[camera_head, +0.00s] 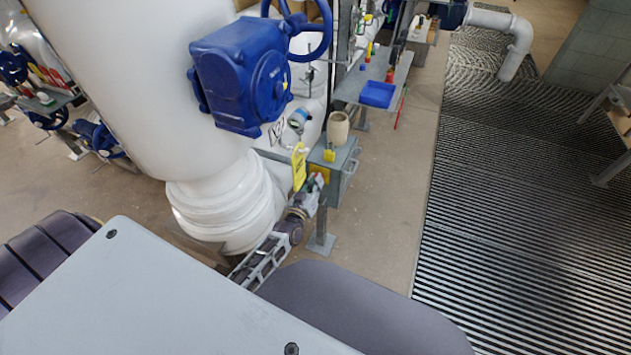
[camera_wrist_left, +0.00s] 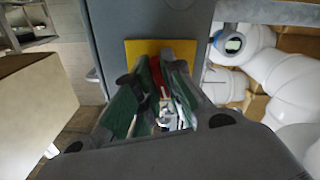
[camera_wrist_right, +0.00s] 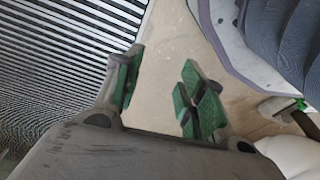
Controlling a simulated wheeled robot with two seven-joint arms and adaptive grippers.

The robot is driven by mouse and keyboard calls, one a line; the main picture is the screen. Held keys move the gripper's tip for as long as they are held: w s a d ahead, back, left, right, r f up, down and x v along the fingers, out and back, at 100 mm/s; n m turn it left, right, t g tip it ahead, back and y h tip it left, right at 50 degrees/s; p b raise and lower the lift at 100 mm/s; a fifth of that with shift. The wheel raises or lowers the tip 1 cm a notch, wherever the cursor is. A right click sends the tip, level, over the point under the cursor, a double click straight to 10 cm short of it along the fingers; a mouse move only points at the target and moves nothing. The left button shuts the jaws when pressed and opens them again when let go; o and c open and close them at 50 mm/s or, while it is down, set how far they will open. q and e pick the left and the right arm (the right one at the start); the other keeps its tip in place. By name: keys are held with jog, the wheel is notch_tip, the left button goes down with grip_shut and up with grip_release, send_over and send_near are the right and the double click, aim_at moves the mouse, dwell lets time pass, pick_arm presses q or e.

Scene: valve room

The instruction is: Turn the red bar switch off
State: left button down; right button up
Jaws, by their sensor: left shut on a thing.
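The red bar switch (camera_wrist_left: 157,72) shows as a strip of red between my left fingers in the left wrist view. It sits on a yellow plate (camera_wrist_left: 133,48) on the front of a grey box (camera_wrist_left: 104,25). My left gripper (camera_wrist_left: 155,84) is shut on the switch, and its green-padded fingers hide most of it. In the head view the left gripper (camera_head: 318,183) reaches the near face of the grey box (camera_head: 340,165), with a bit of red at its tips. My right gripper (camera_wrist_right: 160,88) is open and empty above the floor in the right wrist view.
A blue valve actuator (camera_head: 240,75) on a large white pipe (camera_head: 130,80) stands left of the box. A beige cup (camera_head: 338,128) and yellow padlock (camera_head: 329,154) are on the box. A shelf with a blue bin (camera_head: 377,94) lies beyond.

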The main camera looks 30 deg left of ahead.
pick_arm(q)
jog(key=shift+r+n+p, duration=0.1)
jog(key=shift+n+p, duration=0.4)
jog(key=shift+n, duration=2.2)
pick_arm(e)
jog(key=shift+s+d+f, duration=0.15)
jog(key=shift+d+f, duration=0.05)
jog(key=shift+f, duration=0.3)
jog(key=shift+s+d+f, duration=0.2)
jog(key=shift+f, duration=0.35)
jog(key=shift+s+d+f, duration=0.15)
jog(key=shift+d+f, duration=0.05)
jog(key=shift+f, duration=0.3)
pick_arm(q)
jog(key=c, duration=1.5)
grip_release()
pick_arm(e)
jog(key=shift+d, duration=0.1)
pick_arm(q)
jog(key=shift+s, duration=0.15)
jog(key=shift+s+d, duration=0.2)
jog(key=shift+s, duration=2.75)
jog(key=shift+s+d, duration=0.15)
jog(key=shift+s, duration=2.75)
